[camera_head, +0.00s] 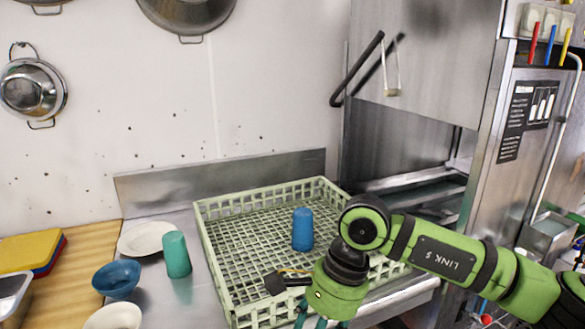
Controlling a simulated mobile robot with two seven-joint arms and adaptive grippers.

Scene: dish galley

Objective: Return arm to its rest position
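My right arm, green with black joints, reaches in from the right over the front right part of the pale green dish rack (213,262). My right gripper (320,322) points down at the bottom edge of the view. Only the tops of its teal fingers show, and the tips are cut off, so I cannot tell whether it is open or holding anything. My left arm and gripper are not in view. A blue cup (302,229) stands upside down inside the rack, behind my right wrist and apart from it.
A teal cup (176,254), a blue bowl (117,279), a white plate (146,238) and a white bowl (114,318) are left of the rack. Coloured boards (30,250) lie on the wooden counter (85,262). A steel dishwasher (420,60) with its hood raised stands at right.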

